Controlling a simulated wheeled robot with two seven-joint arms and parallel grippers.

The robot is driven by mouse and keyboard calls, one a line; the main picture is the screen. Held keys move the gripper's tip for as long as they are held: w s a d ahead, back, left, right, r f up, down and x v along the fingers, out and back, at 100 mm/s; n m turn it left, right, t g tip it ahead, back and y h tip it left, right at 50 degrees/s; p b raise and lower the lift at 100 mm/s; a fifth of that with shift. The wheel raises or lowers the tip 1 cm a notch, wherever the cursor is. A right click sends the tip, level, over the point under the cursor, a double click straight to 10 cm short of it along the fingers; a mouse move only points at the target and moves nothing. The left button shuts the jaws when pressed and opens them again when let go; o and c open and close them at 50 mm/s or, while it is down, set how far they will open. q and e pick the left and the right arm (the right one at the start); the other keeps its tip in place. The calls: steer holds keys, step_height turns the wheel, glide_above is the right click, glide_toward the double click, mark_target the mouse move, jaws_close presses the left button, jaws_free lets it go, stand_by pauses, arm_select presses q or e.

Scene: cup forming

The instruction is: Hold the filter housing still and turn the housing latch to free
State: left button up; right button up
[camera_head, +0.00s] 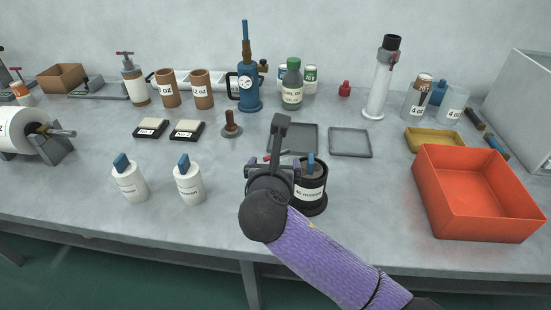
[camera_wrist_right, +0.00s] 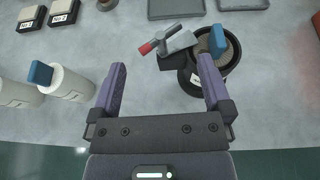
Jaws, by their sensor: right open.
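My right gripper (camera_wrist_right: 162,78) is open and empty over the middle front of the table, well away from that cylinder. A grey lever with a red tip (camera_wrist_right: 147,47) lies between the fingers in the picture, beside the container. My left gripper is out of view.
An orange-red bin (camera_head: 478,190) stands at the right front. White bottles with blue tops (camera_head: 190,185) stand left of my right arm. Flat grey trays (camera_head: 350,142) lie behind. Bottles and cups line the back.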

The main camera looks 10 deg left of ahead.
steer(key=x, duration=0.7)
steer(key=shift+f, duration=0.1)
jaws_close()
steer(key=shift+d, duration=0.1)
steer(key=shift+f, duration=0.1)
stand_by(0.8)
steer(key=c, duration=1.2)
jaws_free()
steer(key=shift+c, duration=0.2)
jaws_close()
